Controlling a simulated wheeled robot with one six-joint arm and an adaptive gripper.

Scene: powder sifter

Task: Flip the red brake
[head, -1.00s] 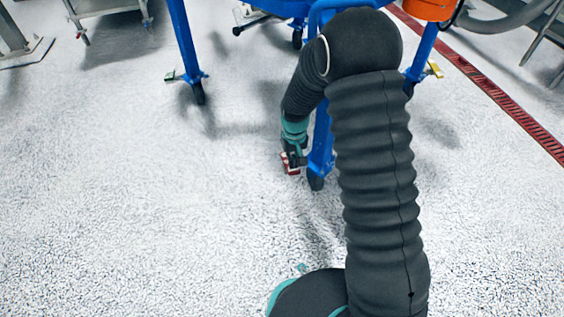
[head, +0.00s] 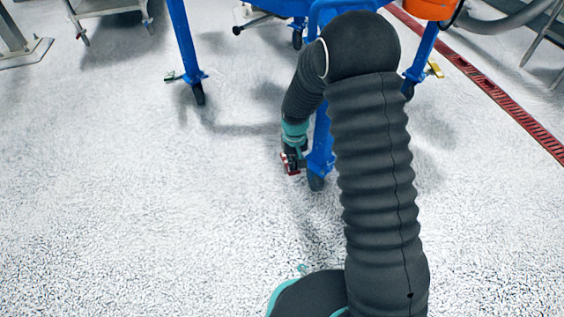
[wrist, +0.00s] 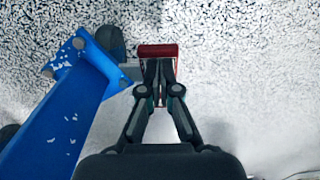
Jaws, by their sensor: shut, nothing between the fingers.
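The red brake (wrist: 158,50) is a small red pedal beside the caster wheel (wrist: 111,41) at the foot of a blue leg (wrist: 60,125). In the head view the red brake (head: 291,170) shows just under my gripper (head: 291,158), left of the blue leg (head: 320,150). In the wrist view the fingertips of my gripper (wrist: 159,66) are together over the brake and hide its middle. They hold nothing. They appear to touch the brake or be very close; I cannot tell which.
Another blue leg (head: 184,45) with a caster and green brake (head: 170,77) stands at the back left. A yellow brake (head: 435,69) shows at the right leg. A red floor drain (head: 495,95) runs along the right. The white floor (head: 130,200) at left is clear.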

